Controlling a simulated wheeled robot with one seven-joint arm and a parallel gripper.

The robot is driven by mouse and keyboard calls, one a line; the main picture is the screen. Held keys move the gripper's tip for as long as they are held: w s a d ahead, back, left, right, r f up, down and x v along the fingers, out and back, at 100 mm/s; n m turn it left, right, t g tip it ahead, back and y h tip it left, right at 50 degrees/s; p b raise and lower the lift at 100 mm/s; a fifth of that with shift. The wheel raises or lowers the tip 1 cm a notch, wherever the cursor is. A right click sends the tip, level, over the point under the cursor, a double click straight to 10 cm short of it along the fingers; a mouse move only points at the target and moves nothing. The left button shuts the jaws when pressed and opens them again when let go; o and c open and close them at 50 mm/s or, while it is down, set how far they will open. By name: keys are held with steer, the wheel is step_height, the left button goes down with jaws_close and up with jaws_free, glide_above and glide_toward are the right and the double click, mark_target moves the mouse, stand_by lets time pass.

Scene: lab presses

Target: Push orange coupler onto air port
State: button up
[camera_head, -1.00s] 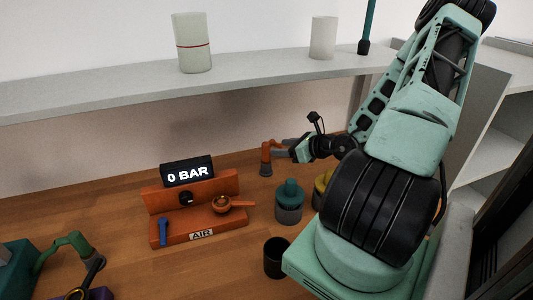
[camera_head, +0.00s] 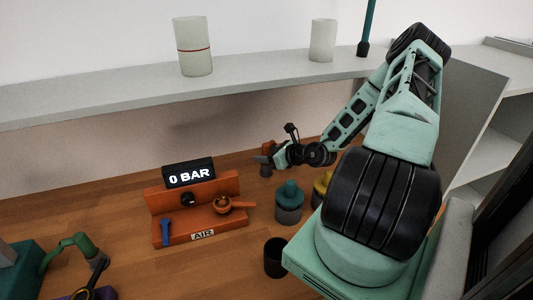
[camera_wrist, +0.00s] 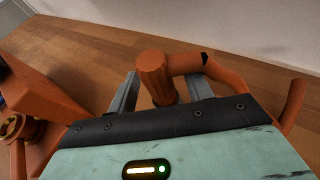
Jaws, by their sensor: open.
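The orange coupler (camera_wrist: 155,77) stands upright with its orange hose (camera_wrist: 228,74) bending off to the right in the wrist view. My gripper (camera_wrist: 162,82) is open, with one grey finger on each side of the coupler; I cannot tell whether either touches it. In the head view my gripper (camera_head: 262,158) is at the coupler's grey lower part (camera_head: 265,171), and the coupler's upper part is mostly hidden. The orange AIR station (camera_head: 221,189) is left of my gripper. A black round fitting (camera_head: 188,199), apparently the air port, is on its face.
The station has a "0 BAR" display (camera_head: 189,173), a round valve with handle (camera_head: 222,204) and a blue lever (camera_head: 166,232). A teal-topped jar (camera_head: 289,202) and dark cup (camera_head: 275,258) stand near my arm. Clear wood lies between coupler and station.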

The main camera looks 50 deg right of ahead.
jaws_close()
steer(key=shift+r, duration=0.15)
